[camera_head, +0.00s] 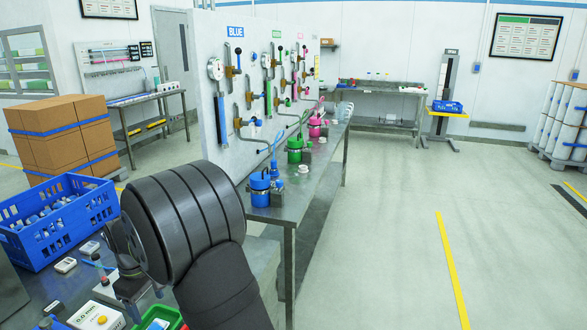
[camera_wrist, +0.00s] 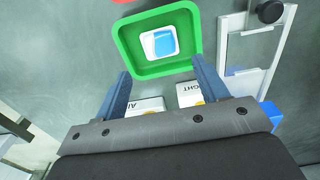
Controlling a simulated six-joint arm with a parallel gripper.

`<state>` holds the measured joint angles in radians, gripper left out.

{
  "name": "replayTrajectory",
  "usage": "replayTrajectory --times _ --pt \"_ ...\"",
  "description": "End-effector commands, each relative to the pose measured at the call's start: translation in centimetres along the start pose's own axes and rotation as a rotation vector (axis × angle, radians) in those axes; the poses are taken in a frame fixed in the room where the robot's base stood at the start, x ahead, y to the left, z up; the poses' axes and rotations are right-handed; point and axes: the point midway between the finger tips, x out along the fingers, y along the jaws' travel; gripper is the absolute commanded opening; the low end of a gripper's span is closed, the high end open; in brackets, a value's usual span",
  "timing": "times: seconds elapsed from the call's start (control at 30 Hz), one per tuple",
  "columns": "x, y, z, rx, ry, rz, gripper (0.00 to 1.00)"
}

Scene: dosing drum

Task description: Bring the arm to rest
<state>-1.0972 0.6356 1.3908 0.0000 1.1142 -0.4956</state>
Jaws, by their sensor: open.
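My gripper (camera_wrist: 160,95) shows in the wrist view with its two blue-grey fingers spread apart and nothing between them. It points down over the bench near a green tray (camera_wrist: 187,70). A blue and white item (camera_wrist: 160,43) lies in the green tray, ahead of the fingers. Two white labelled blocks (camera_wrist: 190,94) show just beyond the gripper's body, partly hidden by it.
A blue crate (camera_head: 60,249) stands at the left of the near bench. Right of my arm, a metal bench (camera_head: 290,210) holds blue, green and pink pots. The floor (camera_head: 390,240) at right is clear.

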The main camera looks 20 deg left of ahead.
Motion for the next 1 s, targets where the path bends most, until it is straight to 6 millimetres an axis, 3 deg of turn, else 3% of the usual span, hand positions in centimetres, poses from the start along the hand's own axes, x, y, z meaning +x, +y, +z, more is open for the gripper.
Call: replayTrajectory --times 0.4,0.63,1.0 --pt "8.4 -0.1 0.1 0.0 -0.004 -0.002 0.67" --pt "4.9 0.0 0.0 0.0 0.002 0.001 0.67" --pt "4.0 0.0 0.0 0.0 0.0 0.0 0.67"
